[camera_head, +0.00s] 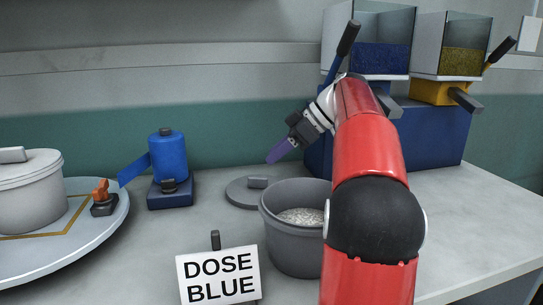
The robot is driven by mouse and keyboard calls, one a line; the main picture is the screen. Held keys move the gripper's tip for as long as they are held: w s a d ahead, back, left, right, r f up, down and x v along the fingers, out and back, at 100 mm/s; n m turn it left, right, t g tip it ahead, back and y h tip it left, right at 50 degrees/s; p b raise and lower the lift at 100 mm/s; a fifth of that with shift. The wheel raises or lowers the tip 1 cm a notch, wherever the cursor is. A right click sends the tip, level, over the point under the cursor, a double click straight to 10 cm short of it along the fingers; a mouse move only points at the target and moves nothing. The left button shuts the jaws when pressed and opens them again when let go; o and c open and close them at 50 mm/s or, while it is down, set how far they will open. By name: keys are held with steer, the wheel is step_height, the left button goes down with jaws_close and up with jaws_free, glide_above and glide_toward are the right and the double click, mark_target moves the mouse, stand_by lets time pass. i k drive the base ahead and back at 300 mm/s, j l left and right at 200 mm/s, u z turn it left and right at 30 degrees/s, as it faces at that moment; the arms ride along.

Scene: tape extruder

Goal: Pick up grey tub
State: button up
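An open grey tub (279,238) stands upright on the counter in front of the blue machine. It holds white granules (301,215), and my red arm hides part of its right side. My gripper (278,153) is in the air above and behind the tub, apart from it, with its purple fingertips pointing down and left. Nothing shows between the fingers, but from this side I cannot tell how far apart they are. A second grey tub (27,200), with a lid on, stands on a round tray (105,228) at the far left.
A grey lid (240,193) lies behind the open tub. A "DOSE BLUE" sign (219,277) stands in front. A blue tape roll on a stand (167,160) is left of the lid. Blue (382,57) and yellow (462,62) hoppers top the machine (440,132). The counter's right side is clear.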

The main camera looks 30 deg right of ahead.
mark_target(292, 210)
steer(key=k+l, duration=1.1)
steer(key=k, duration=0.2)
